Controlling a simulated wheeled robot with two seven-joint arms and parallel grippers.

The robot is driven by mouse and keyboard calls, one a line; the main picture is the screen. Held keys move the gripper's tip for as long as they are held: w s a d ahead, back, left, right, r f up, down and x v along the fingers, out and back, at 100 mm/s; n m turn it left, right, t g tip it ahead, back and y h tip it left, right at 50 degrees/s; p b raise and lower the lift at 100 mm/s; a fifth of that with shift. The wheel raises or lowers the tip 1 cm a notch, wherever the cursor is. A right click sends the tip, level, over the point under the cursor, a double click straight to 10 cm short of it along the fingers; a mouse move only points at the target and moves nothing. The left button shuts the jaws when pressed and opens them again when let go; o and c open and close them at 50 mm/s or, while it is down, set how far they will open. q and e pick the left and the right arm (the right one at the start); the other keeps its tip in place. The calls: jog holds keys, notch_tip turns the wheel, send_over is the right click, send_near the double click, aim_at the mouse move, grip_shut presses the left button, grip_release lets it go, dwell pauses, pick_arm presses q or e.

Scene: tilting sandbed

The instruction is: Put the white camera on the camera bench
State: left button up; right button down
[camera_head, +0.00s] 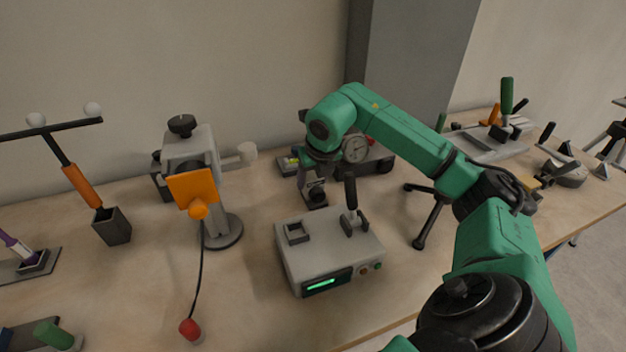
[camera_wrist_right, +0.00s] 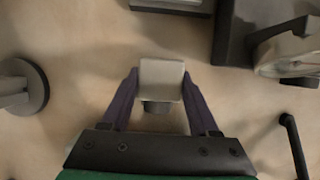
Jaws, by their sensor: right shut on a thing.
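My right gripper (camera_wrist_right: 160,95) is shut on a small white block with a dark round part, which looks like the white camera (camera_wrist_right: 162,74). It sits between the two dark fingers in the right wrist view. In the head view my right gripper (camera_head: 314,186) hangs behind a grey box with a green display, which looks like the camera bench (camera_head: 328,262). The box has a square dark-rimmed seat (camera_head: 298,232) on top and a black upright lever (camera_head: 351,198). The held camera is small and hard to make out in the head view. My left gripper does not show.
Left of the box is a grey stand with an orange plate (camera_head: 192,187) and a cable to a red bulb (camera_head: 190,328). A black tripod leg (camera_head: 428,220) lies to the right. A dark case with a dial (camera_head: 378,160) stands behind.

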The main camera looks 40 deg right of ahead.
jog(key=shift+c, duration=0.7)
grip_release()
jog(key=p+v, duration=0.1)
jog(key=v, duration=1.1)
jog(key=shift+a, duration=0.1)
